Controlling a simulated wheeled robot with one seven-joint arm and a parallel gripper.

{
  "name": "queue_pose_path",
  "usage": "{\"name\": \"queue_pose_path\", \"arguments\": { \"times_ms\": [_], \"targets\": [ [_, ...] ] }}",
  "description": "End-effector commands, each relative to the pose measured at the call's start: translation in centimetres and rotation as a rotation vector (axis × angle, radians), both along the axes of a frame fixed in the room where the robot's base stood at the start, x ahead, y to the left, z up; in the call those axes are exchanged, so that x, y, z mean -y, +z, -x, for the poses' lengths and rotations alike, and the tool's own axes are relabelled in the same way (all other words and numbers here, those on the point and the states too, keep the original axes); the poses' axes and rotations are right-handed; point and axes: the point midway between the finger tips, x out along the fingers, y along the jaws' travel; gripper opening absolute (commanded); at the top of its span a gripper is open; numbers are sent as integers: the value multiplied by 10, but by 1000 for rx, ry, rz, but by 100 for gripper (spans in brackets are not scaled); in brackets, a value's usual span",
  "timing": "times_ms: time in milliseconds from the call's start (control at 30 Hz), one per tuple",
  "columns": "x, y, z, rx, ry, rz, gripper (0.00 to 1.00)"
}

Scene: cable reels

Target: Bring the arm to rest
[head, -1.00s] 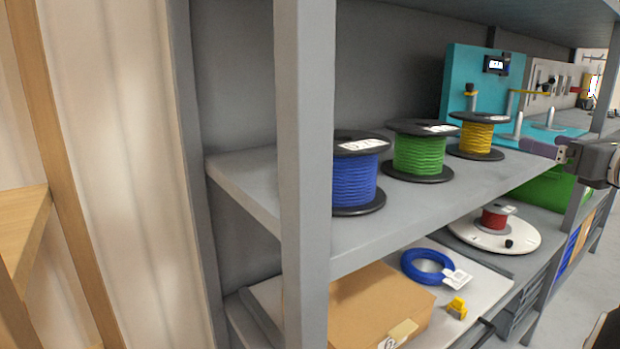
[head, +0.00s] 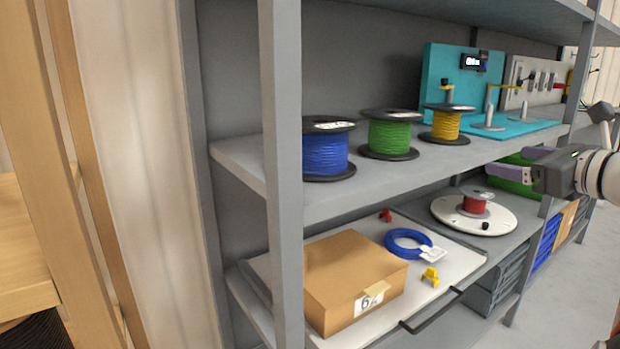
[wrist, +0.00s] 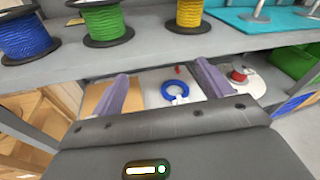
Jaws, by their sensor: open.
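My gripper (head: 526,162) is at the right of the head view, in front of the shelf, open and empty. In the wrist view my gripper (wrist: 162,86) shows two purple fingers spread apart with nothing between them touching either finger. Beyond them lies a blue cable coil (wrist: 174,93) on the lower shelf. No spool touches the gripper. Part of my arm shows at the right edge of the head view.
Blue (head: 325,152), green (head: 389,138) and yellow (head: 446,125) reels stand on the upper shelf (head: 360,190). Below are a cardboard box (head: 350,270), a blue coil (head: 408,241) and a red reel (head: 476,203) on a white turntable (head: 448,214). Grey floor (head: 560,290) is open at right.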

Motion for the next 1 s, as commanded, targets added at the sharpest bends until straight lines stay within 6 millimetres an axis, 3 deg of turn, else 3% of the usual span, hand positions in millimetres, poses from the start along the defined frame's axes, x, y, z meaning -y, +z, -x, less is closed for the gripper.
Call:
{"name": "queue_pose_path", "arguments": {
  "times_ms": [233, 367, 500, 600, 700, 800, 1000],
  "targets": [
    [-74, -44, 8, -86, 160, 309, 78],
    [-127, -81, 26, -129, 319, 579, 78],
    [-196, -143, 73, -136, 629, 1046, 78],
    [-229, -191, 119, -79, 913, 1447, 78],
    [-242, -229, 157, 17, 1180, 1806, 78],
    [-244, -255, 182, 113, 1385, 2071, 78],
    [-240, -273, 199, 210, 1568, 2297, 78]
  ]
}}
